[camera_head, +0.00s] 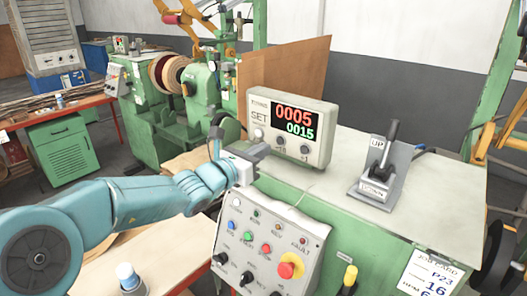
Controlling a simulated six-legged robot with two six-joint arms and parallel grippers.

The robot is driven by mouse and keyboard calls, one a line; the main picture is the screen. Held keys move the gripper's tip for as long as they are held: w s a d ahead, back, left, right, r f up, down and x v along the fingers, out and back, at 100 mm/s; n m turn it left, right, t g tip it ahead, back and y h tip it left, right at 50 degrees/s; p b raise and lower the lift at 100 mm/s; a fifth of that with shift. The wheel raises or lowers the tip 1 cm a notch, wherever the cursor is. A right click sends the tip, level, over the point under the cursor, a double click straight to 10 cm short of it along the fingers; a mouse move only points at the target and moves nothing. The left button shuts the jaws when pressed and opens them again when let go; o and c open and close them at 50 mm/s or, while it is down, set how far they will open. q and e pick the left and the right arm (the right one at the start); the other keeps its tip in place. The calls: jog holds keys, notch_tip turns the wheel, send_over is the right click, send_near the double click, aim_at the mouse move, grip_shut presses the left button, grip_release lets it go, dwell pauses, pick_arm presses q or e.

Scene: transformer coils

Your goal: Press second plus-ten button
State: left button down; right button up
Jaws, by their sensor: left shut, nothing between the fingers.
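A beige counter box (257,116) stands on the green-sided bench in the middle of the view. Its dark display (295,120) shows red 0005 above green 0015. "SET" is printed at the left of its face. Two dark round buttons (279,141) (305,149) sit below the display, their small labels mostly unreadable. A pale round button (259,133) is under "SET". My left gripper (257,152) is shut and empty, just in front of the box's lower left part. I cannot tell whether it touches the box. My right gripper is out of view.
A sloped control panel (229,262) with coloured buttons and a red-yellow emergency stop (290,265) is below my left gripper. An up/down lever (386,160) stands to the right on the bench (440,190). A brown board (285,65) rises behind the box.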

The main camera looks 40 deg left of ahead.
pick_arm(q)
jog(key=s+b, duration=0.2)
jog(key=s, duration=0.7)
jog(key=shift+a, duration=0.25)
jog(key=shift+s+r, duration=0.1)
jog(key=shift+w, duration=0.2)
jog(key=shift+s, duration=0.15)
dwell(0.3)
dwell(1.2)
